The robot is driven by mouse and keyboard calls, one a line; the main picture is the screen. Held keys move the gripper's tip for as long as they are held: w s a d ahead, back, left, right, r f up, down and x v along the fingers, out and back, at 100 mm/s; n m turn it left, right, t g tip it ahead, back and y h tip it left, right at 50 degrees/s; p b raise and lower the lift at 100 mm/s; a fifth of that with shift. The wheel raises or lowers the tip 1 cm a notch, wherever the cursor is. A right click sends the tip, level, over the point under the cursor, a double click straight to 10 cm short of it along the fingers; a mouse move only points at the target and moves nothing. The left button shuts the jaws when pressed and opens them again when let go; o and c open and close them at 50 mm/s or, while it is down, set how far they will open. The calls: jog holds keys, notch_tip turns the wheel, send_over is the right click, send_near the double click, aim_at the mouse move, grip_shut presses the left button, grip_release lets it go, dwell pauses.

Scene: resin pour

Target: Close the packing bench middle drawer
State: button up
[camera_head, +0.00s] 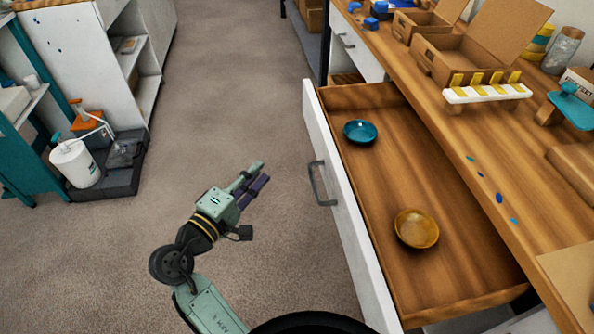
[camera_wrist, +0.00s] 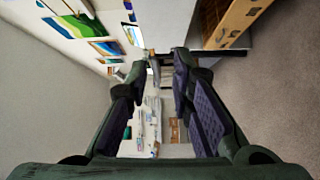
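The packing bench drawer (camera_head: 348,215) stands pulled far out in the head view, with a white front, a wooden inside and a grey bar handle (camera_head: 318,184). A teal bowl (camera_head: 360,132) and an amber bowl (camera_head: 416,229) lie inside it. I cannot see the drawer clearly in the wrist view. My gripper (camera_head: 262,175) is to the left of the drawer front, apart from the handle, and points up and right. In the wrist view my gripper (camera_wrist: 158,78) has its two dark-padded fingers apart with nothing between them.
The wooden bench top (camera_head: 478,170) carries cardboard boxes (camera_head: 455,58), a white rack with yellow pieces (camera_head: 488,93) and blue spots. A white bucket (camera_head: 75,163) stands on a dark tray (camera_head: 115,180) at the left. The carpet (camera_head: 235,90) between is clear.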

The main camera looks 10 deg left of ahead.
aim_at(317, 140)
jog(key=shift+s+d+f, duration=0.4)
jog(key=shift+d+f, duration=0.05)
jog(key=shift+d, duration=0.15)
jog(key=shift+c, duration=0.8)
jog(key=shift+w+d+h, duration=0.1)
jog(key=shift+d+h, duration=0.15)
jog(key=shift+h, duration=0.15)
jog(key=shift+c, duration=0.6)
jog(key=p+x, duration=0.1)
jog(key=x, duration=0.8)
jog(key=shift+w+d+p, duration=0.1)
jog(key=shift+w+p, duration=0.2)
jog(key=shift+p, duration=0.1)
grip_shut()
jog(key=shift+w+d+f+p, duration=0.1)
jog(key=shift+w+d+p, duration=0.2)
jog(key=shift+d, duration=0.6)
jog(key=shift+w+d+f+p, duration=0.15)
jog(key=shift+w+d, duration=0.2)
jog(key=shift+d, duration=0.6)
jog(key=shift+r, duration=0.1)
